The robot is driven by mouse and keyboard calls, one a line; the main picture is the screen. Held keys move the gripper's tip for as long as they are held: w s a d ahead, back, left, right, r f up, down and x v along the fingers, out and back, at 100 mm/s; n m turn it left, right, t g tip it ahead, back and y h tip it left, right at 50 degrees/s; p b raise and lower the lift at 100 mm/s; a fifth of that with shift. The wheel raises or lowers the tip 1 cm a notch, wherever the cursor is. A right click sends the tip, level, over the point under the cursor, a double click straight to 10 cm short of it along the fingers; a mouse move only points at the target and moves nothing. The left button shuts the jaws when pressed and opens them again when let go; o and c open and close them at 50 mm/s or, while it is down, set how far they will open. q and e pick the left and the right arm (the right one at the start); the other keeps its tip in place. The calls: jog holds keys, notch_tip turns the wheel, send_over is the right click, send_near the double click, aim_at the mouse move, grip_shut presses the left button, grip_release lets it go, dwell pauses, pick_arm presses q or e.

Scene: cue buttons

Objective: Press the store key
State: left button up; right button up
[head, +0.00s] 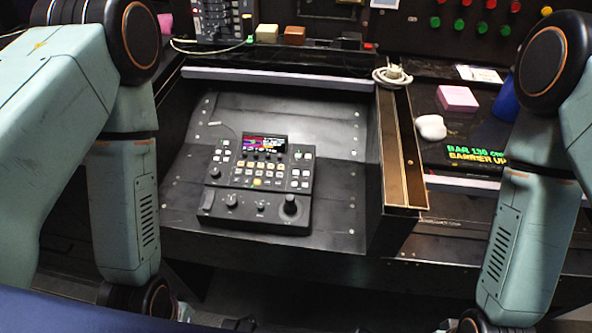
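A small black control console (257,180) lies on the dark sunken panel in the middle of the head view. It has a lit colour screen (265,143) at its top, rows of white and yellowish keys (257,174) below it, and several dark knobs along its front. The key labels are too small to read, so I cannot tell which one is the store key. Both my arms hang at the sides, well apart from the console. Their lower ends run to the bottom edge, and neither gripper can be made out.
The console's recess (300,100) has raised side walls. A coiled pale cable (392,76) lies on the right divider. Further right are a pink block (457,98), a white rounded object (431,127) and a blue object (507,101). Small blocks (294,35) stand behind the recess.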

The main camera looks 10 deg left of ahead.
pick_arm(q)
grip_shut()
dwell(1.2)
